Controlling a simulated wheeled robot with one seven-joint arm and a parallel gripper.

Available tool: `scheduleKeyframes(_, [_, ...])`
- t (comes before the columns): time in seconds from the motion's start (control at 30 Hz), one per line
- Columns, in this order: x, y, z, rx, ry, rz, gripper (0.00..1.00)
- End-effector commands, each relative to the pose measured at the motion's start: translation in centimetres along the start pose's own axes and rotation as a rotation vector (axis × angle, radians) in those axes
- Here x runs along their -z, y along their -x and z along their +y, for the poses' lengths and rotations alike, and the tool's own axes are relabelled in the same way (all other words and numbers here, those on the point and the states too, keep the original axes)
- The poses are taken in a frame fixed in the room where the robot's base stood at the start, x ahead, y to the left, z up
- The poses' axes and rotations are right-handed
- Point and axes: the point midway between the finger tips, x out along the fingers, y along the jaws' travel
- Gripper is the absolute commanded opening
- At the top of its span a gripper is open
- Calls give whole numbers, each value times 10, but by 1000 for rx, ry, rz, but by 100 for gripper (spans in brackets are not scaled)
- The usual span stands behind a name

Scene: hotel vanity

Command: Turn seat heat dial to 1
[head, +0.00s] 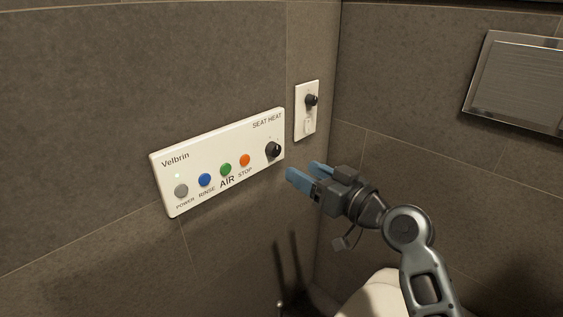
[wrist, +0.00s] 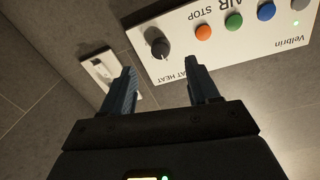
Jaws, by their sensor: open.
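The seat heat dial (head: 273,150) is a black knob at the right end of a white wall panel (head: 223,193) marked Velbrin, under the words SEAT HEAT. In the wrist view the dial (wrist: 157,45) shows upside down, beyond the fingertips and between them, nearer the left one. A pale mark shows on its rim; I cannot read which number it points to. My gripper (head: 304,169) is open and empty, with blue fingers, to the right of and a little below the dial in the head view. It is apart from the dial. The fingers also show in the wrist view (wrist: 161,73).
The panel also bears a grey power button (head: 181,190), a blue rinse button (head: 205,180), a green air button (head: 226,169) and an orange stop button (head: 245,160). A white plate with another black knob (head: 312,100) is close by on the right. A metal plate (head: 518,82) is on the right wall.

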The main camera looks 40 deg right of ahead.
Motion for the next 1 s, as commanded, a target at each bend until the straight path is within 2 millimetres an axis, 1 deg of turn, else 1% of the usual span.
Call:
scheduleKeyframes(0.1, [7, -7, 3, 16, 7, 11, 60])
scheduleKeyframes(0.27, [10, -19, 2, 22, 8, 12, 60])
scheduleKeyframes(0.5, [10, -55, 1, 23, 7, 12, 60])
scheduleKeyframes(0.6, [10, -69, 1, 22, 8, 13, 60])
scheduleKeyframes(0.7, [10, -78, 1, 21, 7, 12, 60])
scheduleKeyframes(0.83, [10, -84, 1, 20, 7, 11, 60])
scheduleKeyframes(1.0, [10, -85, 1, 20, 7, 11, 60])
